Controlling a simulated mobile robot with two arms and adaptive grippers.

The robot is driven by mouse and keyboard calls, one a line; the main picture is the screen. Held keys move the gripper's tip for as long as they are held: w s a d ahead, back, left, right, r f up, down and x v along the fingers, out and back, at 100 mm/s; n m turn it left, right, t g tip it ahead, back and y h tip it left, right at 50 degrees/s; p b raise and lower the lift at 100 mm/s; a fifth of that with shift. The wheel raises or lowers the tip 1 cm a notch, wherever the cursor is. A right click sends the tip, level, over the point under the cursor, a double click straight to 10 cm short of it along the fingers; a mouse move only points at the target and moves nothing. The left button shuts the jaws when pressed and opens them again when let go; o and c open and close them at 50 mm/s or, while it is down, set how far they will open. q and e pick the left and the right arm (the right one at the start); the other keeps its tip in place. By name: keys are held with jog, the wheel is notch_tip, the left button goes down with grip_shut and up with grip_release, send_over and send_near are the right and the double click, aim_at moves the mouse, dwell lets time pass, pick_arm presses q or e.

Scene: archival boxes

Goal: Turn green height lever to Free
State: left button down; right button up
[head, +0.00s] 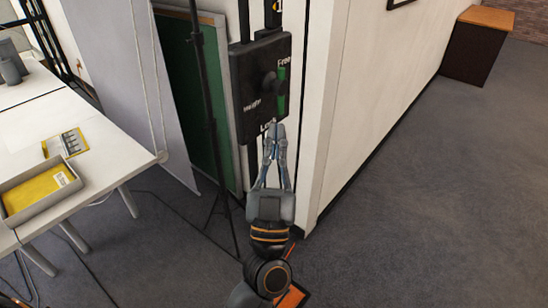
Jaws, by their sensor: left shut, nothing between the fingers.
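The dark control box (248,75) is mounted on a wall post, with white lettering "Free" near its upper right, "Height" at its left and "Lock", partly covered, at its bottom. The green height lever (282,92) stands about upright along the right side of the box, its upper end just below the "Free" lettering. A dark round knob sits beside it. My left gripper (275,127) comes up from below with its fingers shut and empty. Its tips overlap the lower edge of the box, below the lever; I cannot tell whether they touch. My right gripper is not in view.
A white table (95,115) at the left holds a tray (52,205) with a yellow item and a yellow card (65,143). A black stand (207,100) and a green board (180,75) are left of the box. Open carpet lies to the right.

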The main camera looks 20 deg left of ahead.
aim_at(280, 101)
pick_arm(q)
jog(key=w, duration=0.2)
jog(key=w+p, duration=0.1)
jog(key=shift+w+a+r, duration=0.25)
jog(key=shift+a+r, duration=0.05)
jog(key=shift+a, duration=0.1)
jog(key=shift+w+a+f, duration=0.1)
jog(key=shift+w+a, duration=0.05)
jog(key=shift+w, duration=0.3)
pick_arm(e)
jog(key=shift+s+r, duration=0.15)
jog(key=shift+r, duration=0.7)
pick_arm(q)
jog(key=shift+s, duration=0.1)
